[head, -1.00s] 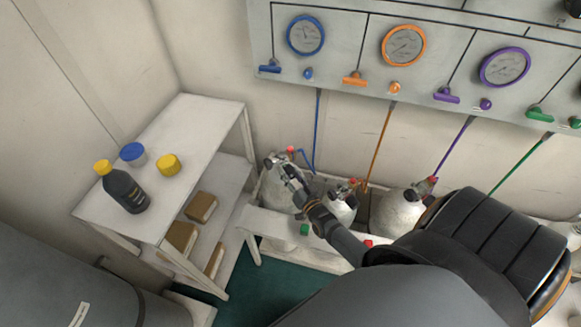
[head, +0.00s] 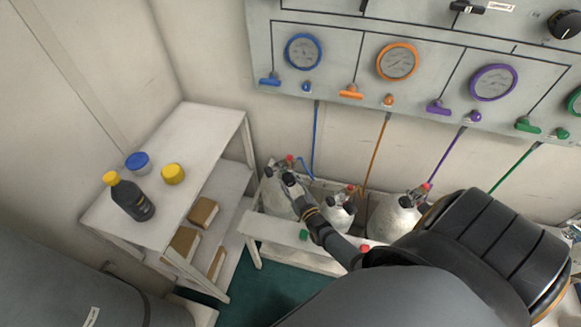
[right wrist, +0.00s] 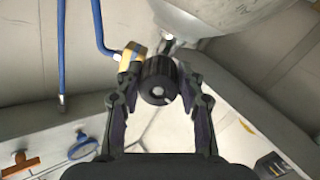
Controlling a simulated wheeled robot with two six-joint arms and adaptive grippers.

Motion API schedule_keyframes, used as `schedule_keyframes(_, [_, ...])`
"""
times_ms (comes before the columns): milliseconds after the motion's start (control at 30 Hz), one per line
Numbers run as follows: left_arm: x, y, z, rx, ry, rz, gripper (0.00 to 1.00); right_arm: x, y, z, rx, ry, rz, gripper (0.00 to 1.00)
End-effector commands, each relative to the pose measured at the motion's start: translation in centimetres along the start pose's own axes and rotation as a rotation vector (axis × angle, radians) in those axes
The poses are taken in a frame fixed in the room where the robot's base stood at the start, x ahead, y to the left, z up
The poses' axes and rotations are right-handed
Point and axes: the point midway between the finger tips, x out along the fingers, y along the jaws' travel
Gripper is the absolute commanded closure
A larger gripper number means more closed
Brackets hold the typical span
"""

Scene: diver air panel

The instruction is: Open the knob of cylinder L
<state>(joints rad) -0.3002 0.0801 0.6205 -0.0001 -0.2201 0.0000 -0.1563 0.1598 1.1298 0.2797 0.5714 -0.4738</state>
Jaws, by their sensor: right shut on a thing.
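The leftmost cylinder (head: 275,197), pale grey with a blue hose, stands in the white rack; its label cannot be read. In the right wrist view its pale body (right wrist: 225,14) is at the top and its black knob (right wrist: 158,82) is between my fingers. My right gripper (right wrist: 157,92) is shut on that knob from both sides. In the head view my right gripper (head: 289,180) is at the cylinder's top and hides the knob. My left gripper is not in view.
Two more cylinders (head: 337,213) (head: 393,217) stand to the right in the rack (head: 285,231). The gauge panel (head: 340,68) is on the wall above. A white shelf (head: 195,130) at left holds a black bottle (head: 130,200) and jars.

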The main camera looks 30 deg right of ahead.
Motion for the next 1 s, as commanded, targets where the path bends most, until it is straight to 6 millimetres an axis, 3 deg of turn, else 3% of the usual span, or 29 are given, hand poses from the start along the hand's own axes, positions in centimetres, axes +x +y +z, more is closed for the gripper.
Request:
schedule_keyframes(700, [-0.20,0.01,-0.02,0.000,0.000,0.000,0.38,-0.06,-0.02,0.10,-0.072,0.001,0.002,0.93])
schedule_keyframes(733, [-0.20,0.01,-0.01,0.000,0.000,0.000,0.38,-0.06,-0.02,0.10,-0.072,0.001,0.002,0.59])
schedule_keyframes(900, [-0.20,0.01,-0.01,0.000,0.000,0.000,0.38,-0.04,-0.01,0.07,-0.072,0.001,0.003,0.39])
schedule_keyframes(1000, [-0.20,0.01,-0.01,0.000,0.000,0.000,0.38,-0.03,0.00,0.04,-0.071,0.002,0.003,0.39])
